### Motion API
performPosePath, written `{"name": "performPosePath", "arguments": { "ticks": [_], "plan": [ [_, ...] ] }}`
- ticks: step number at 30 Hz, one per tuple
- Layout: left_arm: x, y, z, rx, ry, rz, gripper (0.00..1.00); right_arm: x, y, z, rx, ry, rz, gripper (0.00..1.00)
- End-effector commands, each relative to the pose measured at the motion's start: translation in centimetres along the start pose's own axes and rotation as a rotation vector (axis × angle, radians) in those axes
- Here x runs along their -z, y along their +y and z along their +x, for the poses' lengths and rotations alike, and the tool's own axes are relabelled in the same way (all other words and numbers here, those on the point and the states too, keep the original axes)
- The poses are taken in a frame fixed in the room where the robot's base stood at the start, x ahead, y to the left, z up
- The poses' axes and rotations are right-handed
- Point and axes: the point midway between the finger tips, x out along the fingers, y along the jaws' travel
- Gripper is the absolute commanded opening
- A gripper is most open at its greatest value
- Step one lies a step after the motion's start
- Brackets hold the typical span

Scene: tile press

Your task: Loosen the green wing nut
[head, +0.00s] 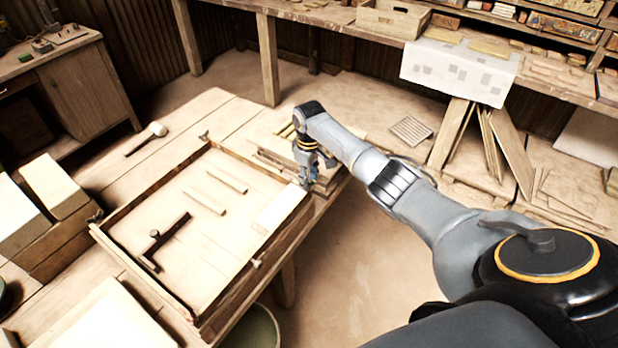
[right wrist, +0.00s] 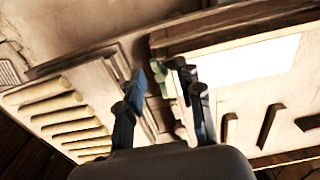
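The wooden press frame (head: 150,278) lies on the workbench and has small fasteners at its corners. In the head view my right gripper (head: 308,180) is at the frame's right-hand corner and hides what is there. In the right wrist view a small green part (right wrist: 159,82), seemingly the green wing nut, shows at the frame's corner between the fingers of my right gripper (right wrist: 160,76). The fingers are apart, one on each side of it, with a visible gap; whether either touches it I cannot tell. My left gripper is not in view.
Pale blocks (head: 52,187) stand at the left. A row of rounded rods (right wrist: 65,118) lies beside the frame in the wrist view.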

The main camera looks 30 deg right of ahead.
Motion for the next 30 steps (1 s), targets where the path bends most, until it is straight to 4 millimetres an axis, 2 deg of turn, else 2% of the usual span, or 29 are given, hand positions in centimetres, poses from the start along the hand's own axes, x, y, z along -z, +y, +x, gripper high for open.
{"name": "performPosePath", "arguments": {
  "ticks": [8,11,14,24,30],
  "plan": [
    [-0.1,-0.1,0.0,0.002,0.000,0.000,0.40,0.0,0.0,-0.1,0.000,0.000,0.001,0.40],
    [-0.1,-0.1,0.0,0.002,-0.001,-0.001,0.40,0.0,0.0,-0.6,0.000,0.001,0.000,0.40],
    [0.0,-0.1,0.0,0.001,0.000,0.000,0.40,0.1,0.1,-2.0,-0.001,0.002,0.001,0.40],
    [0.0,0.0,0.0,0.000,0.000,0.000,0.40,0.1,0.1,-9.1,-0.002,0.003,-0.001,0.40],
    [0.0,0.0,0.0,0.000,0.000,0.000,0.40,0.0,0.0,-11.5,-0.001,0.001,0.001,0.40]
  ]
}}
